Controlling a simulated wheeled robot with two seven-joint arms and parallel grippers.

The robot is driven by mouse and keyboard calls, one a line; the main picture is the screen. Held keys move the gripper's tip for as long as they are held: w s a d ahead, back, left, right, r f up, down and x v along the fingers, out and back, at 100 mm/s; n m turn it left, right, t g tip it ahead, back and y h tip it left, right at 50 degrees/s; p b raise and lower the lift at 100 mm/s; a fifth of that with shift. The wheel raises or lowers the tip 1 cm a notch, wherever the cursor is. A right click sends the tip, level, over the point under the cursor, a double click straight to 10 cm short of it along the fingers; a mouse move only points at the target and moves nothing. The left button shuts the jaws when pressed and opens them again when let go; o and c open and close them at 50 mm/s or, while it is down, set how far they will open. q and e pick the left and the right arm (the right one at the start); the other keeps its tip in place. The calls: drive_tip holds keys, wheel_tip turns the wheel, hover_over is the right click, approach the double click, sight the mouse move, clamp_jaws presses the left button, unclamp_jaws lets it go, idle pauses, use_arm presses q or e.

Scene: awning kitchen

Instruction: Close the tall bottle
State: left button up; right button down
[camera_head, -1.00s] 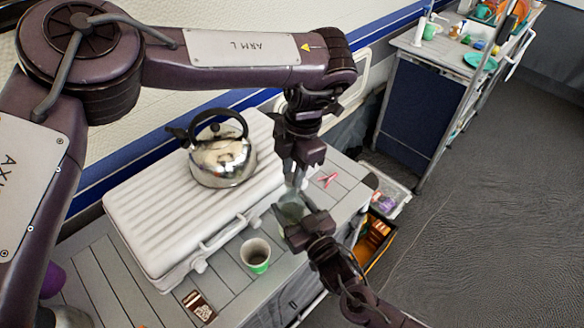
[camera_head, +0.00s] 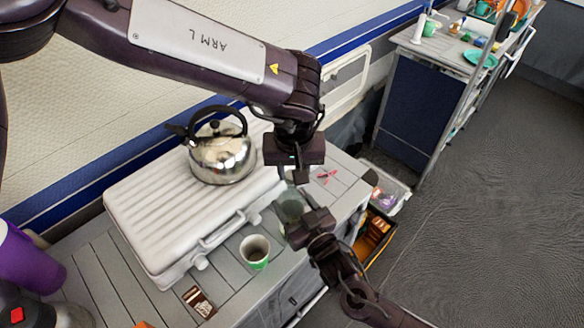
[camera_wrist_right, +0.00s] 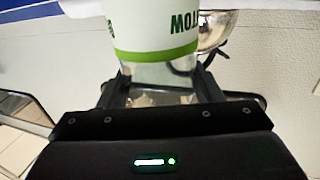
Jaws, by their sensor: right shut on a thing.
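The tall bottle (camera_head: 291,207) is a pale, greenish see-through shape at the counter's front edge, partly hidden by my grippers. My right gripper (camera_head: 296,217) is shut on it from the front right. In the right wrist view, clear material (camera_wrist_right: 160,72) sits between the fingers, below a white surface (camera_wrist_right: 155,30) with a green band and green lettering. My left gripper (camera_head: 291,172) points down just above the bottle. Its fingertips are too small to tell if they are open or hold a cap. The bottle's mouth is not clearly visible.
A ribbed white case (camera_head: 165,215) carries a steel kettle (camera_head: 222,158). A pink item (camera_head: 327,177) lies right of the grippers. Bins (camera_head: 375,235) stand beside the counter; open floor lies right.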

use_arm(q)
drive_tip(key=shift+o, duration=1.1)
drive_tip(key=shift+d, duration=0.2)
drive_tip(key=shift+o, duration=0.6)
drive_tip(key=shift+w+a, duration=0.1)
drive_tip(key=shift+a, duration=0.05)
drive_tip(key=shift+r, duration=2.25)
drive_tip(key=shift+c, duration=0.3)
